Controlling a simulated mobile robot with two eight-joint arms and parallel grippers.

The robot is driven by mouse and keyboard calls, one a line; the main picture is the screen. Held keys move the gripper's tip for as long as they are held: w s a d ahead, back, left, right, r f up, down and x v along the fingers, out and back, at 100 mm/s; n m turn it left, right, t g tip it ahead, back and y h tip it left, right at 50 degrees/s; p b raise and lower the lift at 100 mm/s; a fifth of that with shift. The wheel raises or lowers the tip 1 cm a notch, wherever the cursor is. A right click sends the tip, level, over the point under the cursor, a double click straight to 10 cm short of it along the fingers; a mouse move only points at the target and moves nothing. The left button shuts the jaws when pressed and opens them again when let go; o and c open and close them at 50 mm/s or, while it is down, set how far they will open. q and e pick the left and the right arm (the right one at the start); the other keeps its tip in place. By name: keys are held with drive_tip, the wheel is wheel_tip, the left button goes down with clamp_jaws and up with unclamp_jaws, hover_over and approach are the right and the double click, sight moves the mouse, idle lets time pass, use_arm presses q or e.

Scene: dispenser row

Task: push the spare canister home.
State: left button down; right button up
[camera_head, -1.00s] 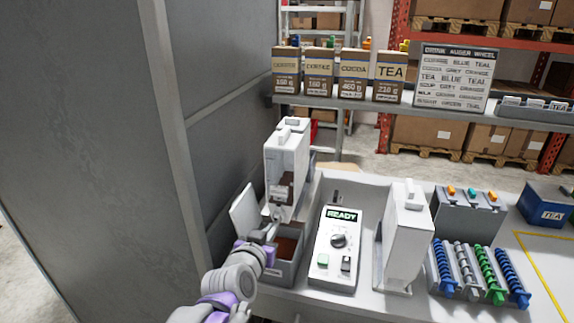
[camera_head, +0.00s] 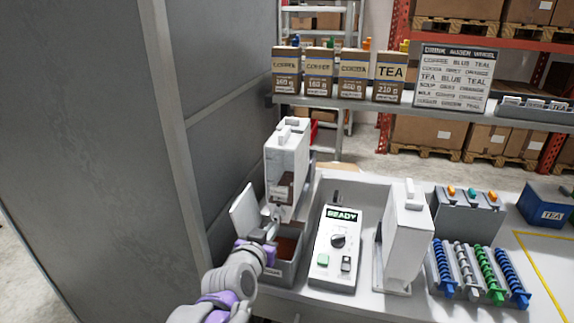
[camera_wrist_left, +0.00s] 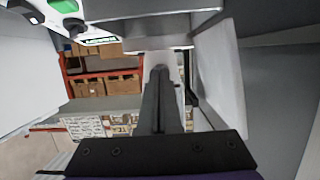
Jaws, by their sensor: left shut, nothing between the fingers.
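Two white canisters stand upright on the white counter. The left canister (camera_head: 288,158) has a brown window low on its front and stands behind a grey bin (camera_head: 284,270). The right canister (camera_head: 407,240) stands right of the control box. I cannot tell from the pictures which is the spare. My left gripper (camera_head: 273,222) is shut and empty, just in front of the left canister's lower front, above the bin. Whether it touches the canister is unclear. In the left wrist view its closed fingers (camera_wrist_left: 160,85) point ahead. My right gripper is not in view.
The control box (camera_head: 336,248) reads READY. A white flap (camera_head: 244,212) stands beside the bin, close to my left gripper. Colored augers (camera_head: 478,272) lie at right, before a grey holder (camera_head: 468,220). A large grey panel (camera_head: 90,160) bounds the left side. Packages stand on the shelf behind.

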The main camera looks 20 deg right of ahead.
use_arm(q)
drive_tip(key=shift+w+d, duration=0.6)
drive_tip(key=shift+w, duration=0.3)
drive_tip(key=s+a+f+n+g+y+p, duration=0.1)
drive_tip(key=s+a+f, duration=0.3)
drive_tip(key=s+a, duration=0.5)
drive_tip(key=s+a+f+n+g+y+p, duration=0.2)
drive_tip(key=s+a+f+n+g+y, duration=0.1)
drive_tip(key=s+a, duration=0.7)
drive_tip(key=s+a+f+n+g+y+p, duration=0.1)
drive_tip(key=s+a+f+n+g+y, duration=0.1)
drive_tip(key=s+a+f+y, duration=0.2)
drive_tip(key=s+a+f, duration=0.1)
drive_tip(key=s+a, duration=0.2)
drive_tip(key=a, duration=0.2)
drive_tip(key=s+a+f, duration=0.2)
drive_tip(key=s+a, duration=0.1)
drive_tip(key=a, duration=0.2)
drive_tip(key=shift+a+f+n+g+p, duration=0.15)
drive_tip(key=shift+a+n+g+p, duration=0.2)
drive_tip(key=shift+n+g+p, duration=0.05)
